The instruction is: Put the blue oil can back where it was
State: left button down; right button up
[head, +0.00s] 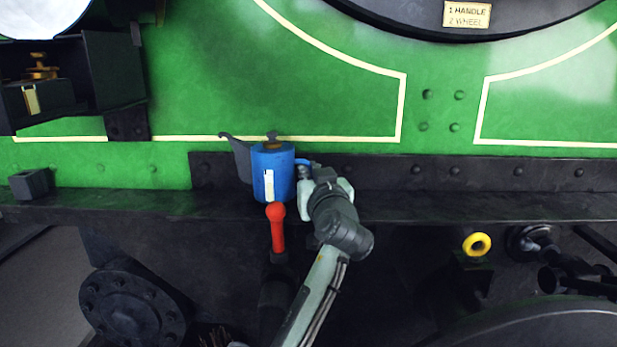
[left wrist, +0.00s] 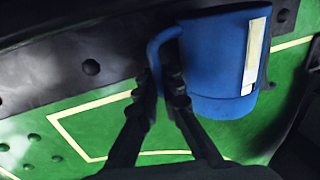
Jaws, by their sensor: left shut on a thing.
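The blue oil can (head: 265,176) has a grey spout pointing up left, a dark cap and a cream label. In the left wrist view the can (left wrist: 212,75) fills the upper right, and the fingers (left wrist: 160,88) close around the handle. My right gripper is not in view.
A red-knobbed lever (head: 277,228) stands just below the can, in front of the ledge. A small dark block (head: 30,183) sits on the ledge at far left. A yellow ring (head: 477,244) is below the ledge at right. The ledge between can and block looks clear.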

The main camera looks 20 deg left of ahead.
pick_arm(q)
jog(key=shift+f, duration=0.55)
jog(key=c, duration=1.7)
grip_release()
jog(key=shift+f, duration=0.2)
